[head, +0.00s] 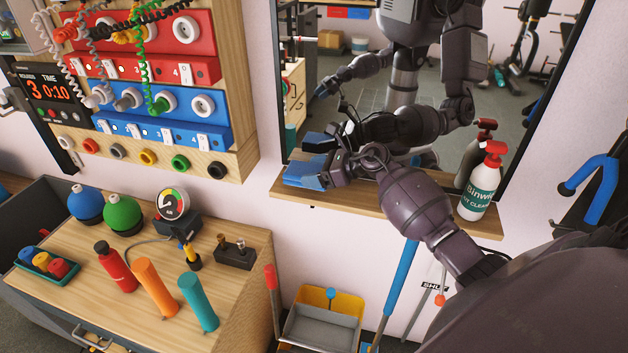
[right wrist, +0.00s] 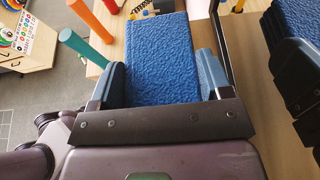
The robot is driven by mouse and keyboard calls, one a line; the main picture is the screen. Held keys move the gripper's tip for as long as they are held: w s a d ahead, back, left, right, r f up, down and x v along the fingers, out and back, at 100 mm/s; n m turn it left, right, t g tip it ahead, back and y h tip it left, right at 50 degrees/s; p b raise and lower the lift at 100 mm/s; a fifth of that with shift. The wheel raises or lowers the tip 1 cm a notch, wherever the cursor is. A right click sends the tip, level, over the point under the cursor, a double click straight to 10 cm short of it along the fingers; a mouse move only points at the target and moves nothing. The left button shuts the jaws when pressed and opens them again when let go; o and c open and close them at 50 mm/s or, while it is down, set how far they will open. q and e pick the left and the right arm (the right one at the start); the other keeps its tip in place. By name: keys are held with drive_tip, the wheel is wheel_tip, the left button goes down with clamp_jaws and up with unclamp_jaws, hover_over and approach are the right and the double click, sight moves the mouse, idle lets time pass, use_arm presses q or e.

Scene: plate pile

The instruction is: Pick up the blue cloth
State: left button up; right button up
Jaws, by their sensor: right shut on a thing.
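The blue cloth (head: 303,173) is at the left end of the narrow wooden shelf (head: 384,207) under the mirror. My right gripper (head: 332,172) comes in from the right and is shut on the cloth. In the right wrist view the textured cloth (right wrist: 160,55) lies between the two blue fingers of the right gripper (right wrist: 162,85). I cannot tell whether the cloth still touches the shelf. My left gripper is not directly in view; an arm with blue fingertips shows only as a reflection in the mirror.
A white spray bottle with a red top (head: 481,183) stands on the shelf, right of my right arm. A wooden workbench (head: 108,255) at lower left holds bottles, cylinders and a gauge. A yellow and grey bucket (head: 318,325) and a blue pole (head: 403,280) are below.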

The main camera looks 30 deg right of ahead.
sight(314, 171)
wheel_tip(314, 171, up, 17)
drive_tip(key=s+a+f+m+h, duration=0.1)
drive_tip(key=s+a+f, duration=0.3)
drive_tip(key=s+a, duration=0.2)
drive_tip(key=s+a+f+m+t+h, duration=0.1)
drive_tip(key=s+a+f, duration=0.4)
drive_tip(key=a, duration=0.6)
drive_tip(key=shift+s+f+b, duration=0.25)
drive_tip(key=shift+s+b, duration=0.05)
drive_tip(key=shift+s, duration=0.7)
drive_tip(key=shift+a, duration=0.1)
